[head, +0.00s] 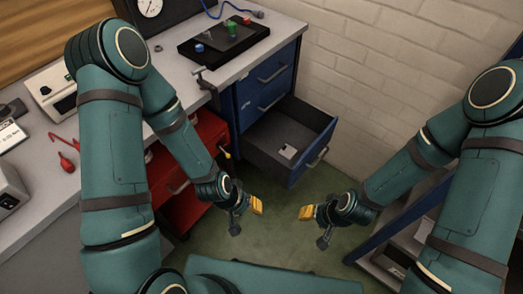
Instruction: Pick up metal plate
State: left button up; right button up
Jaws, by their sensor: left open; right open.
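A small pale flat piece (289,152), perhaps the metal plate, lies on the floor of the open blue drawer (298,171). It is too small to tell its material. My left gripper (257,205), with yellow fingertips, is open and empty, below and left of the drawer in the picture. My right gripper (305,213), also with yellow fingertips, is open and empty, below the drawer. Both are apart from the drawer and from the piece, and they face each other. Nothing hides the piece.
The grey workbench (283,31) carries a dark board (205,52) with blue, green and red parts. A red cabinet (176,211) stands under the bench. A blue-framed shelf (388,232) is at right. Green floor (262,240) between my arms is clear.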

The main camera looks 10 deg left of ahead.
aim_at(288, 152)
jog(key=i+l, duration=0.1)
jog(key=i, duration=0.4)
jog(key=i+u, duration=0.15)
jog(key=i, duration=0.35)
jog(key=l, duration=0.05)
